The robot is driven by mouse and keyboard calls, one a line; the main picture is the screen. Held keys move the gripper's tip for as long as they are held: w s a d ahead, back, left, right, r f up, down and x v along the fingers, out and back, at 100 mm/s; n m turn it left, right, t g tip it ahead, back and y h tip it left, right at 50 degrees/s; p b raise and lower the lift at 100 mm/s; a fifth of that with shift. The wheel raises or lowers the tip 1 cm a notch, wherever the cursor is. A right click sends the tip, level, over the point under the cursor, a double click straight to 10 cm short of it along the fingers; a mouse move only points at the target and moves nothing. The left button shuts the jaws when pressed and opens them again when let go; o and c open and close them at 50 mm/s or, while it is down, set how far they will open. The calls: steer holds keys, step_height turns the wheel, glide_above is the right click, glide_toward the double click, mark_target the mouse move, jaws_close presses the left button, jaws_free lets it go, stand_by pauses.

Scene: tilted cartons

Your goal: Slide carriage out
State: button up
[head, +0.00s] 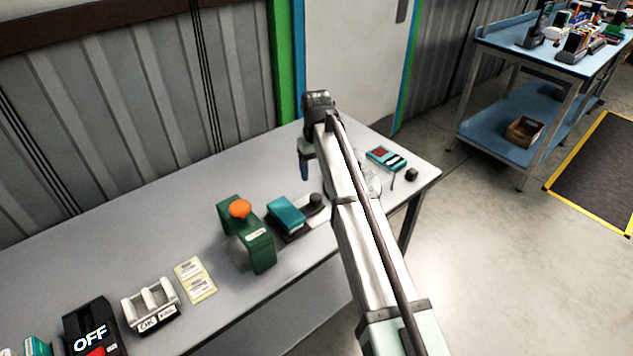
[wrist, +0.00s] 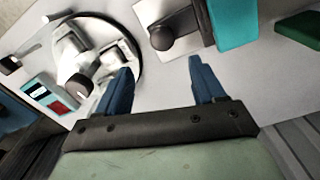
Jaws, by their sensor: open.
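A teal block (head: 287,213) sits on a dark base with a round dark knob (head: 316,199) at its right end; I take this as the carriage unit, though which part slides I cannot tell. In the wrist view the knob (wrist: 163,38) is near the top, beyond my fingertips, with part of the teal block (wrist: 234,22) to its right. My gripper (head: 305,176) is above the table, behind the unit in the head view. In the wrist view my gripper (wrist: 160,72) has its two blue fingers apart, with nothing between them. My arm hides part of the table right of the knob.
A green stand with an orange knob (head: 240,209) is left of the unit. A pale metal device on a round base (wrist: 75,78) is close to my left finger in the wrist view.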

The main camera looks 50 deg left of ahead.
steer(key=shift+r, duration=2.45)
